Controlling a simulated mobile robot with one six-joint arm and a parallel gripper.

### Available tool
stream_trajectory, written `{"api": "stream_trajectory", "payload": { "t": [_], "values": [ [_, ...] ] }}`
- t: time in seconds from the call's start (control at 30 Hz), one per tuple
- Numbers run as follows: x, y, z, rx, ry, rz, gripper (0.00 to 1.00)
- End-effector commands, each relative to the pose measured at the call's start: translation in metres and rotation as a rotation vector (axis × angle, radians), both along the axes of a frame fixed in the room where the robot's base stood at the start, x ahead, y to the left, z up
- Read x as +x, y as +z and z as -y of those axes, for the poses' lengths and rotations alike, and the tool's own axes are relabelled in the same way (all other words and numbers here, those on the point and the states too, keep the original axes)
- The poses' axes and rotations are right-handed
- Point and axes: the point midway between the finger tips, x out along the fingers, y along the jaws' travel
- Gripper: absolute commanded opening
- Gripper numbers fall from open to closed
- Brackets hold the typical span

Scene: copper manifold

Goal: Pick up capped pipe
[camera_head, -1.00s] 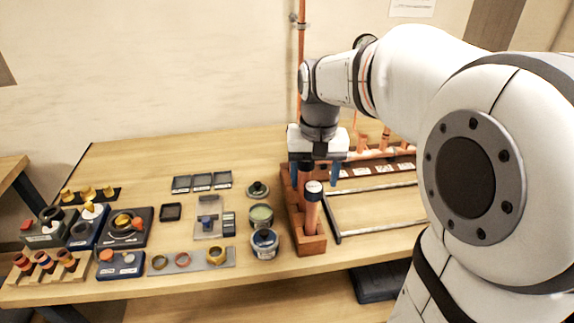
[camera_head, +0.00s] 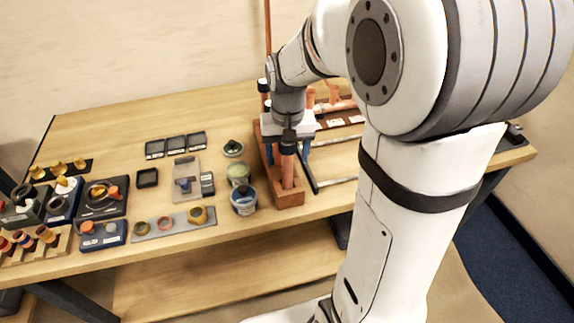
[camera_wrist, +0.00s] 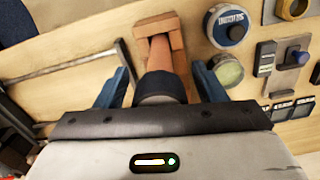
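The capped pipe (camera_head: 287,172) is a copper tube with a dark cap (camera_head: 288,139). It stands in the front of a reddish-brown wooden rack (camera_head: 289,199). My gripper (camera_head: 287,155) is above it and pointing down, with one blue finger on each side of the pipe. In the wrist view the pipe (camera_wrist: 160,54) and its dark cap (camera_wrist: 161,88) lie between the spread fingers of my gripper (camera_wrist: 162,76). Gaps show on both sides, so the gripper is open and holds nothing. The top of the cap is partly hidden by the gripper body.
A blue-labelled tin (camera_head: 244,202) and a green tin (camera_head: 238,173) stand close left of the rack. A metal frame (camera_head: 312,178) lies to the right. A copper manifold (camera_head: 335,105) is behind. Trays and fittings fill the left of the table.

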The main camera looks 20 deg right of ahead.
Motion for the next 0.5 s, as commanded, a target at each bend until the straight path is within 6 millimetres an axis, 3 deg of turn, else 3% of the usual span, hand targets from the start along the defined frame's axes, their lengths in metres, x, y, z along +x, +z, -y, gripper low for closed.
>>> {"api": "stream_trajectory", "payload": {
  "t": [0.5],
  "values": [
    [-0.0001,0.0004,-0.0007,0.0,0.002,0.0,0.21]
  ]
}}
